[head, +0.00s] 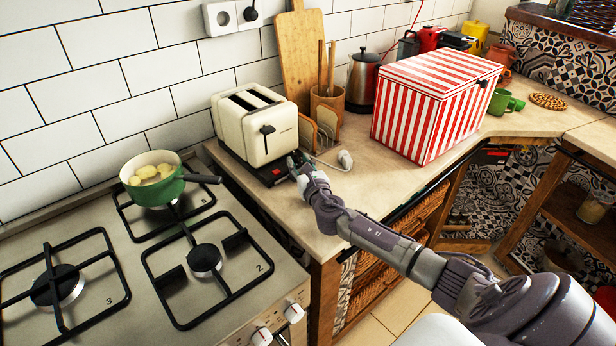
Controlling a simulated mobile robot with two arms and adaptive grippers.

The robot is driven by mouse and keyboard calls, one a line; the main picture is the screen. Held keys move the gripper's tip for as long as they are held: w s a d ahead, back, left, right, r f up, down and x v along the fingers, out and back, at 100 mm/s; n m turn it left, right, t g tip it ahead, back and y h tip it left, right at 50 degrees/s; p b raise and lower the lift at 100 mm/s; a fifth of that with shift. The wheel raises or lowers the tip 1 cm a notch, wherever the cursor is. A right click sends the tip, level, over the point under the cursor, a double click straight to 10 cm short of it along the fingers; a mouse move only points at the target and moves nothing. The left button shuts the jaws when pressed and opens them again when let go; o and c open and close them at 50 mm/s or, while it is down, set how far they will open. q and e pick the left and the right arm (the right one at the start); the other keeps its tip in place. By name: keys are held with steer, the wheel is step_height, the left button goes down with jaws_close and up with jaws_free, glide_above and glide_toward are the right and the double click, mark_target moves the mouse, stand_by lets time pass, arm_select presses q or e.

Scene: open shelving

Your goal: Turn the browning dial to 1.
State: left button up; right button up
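A cream toaster (247,120) with two slots on top stands on the worktop against the tiled wall. Its dark lever (267,138) shows on the end face towards me. I cannot make out the browning dial; it is too small or hidden. My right gripper (294,163) is low at the toaster's right front corner, beside the lower part of the end face. I cannot tell whether it touches the toaster, and its fingers are too small to read. My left gripper is not in view.
A red-and-white striped box (432,112) stands right of the toaster. Bare worktop (358,192) lies in front.

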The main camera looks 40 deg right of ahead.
steer(key=v, duration=0.9)
steer(key=shift+s, duration=0.2)
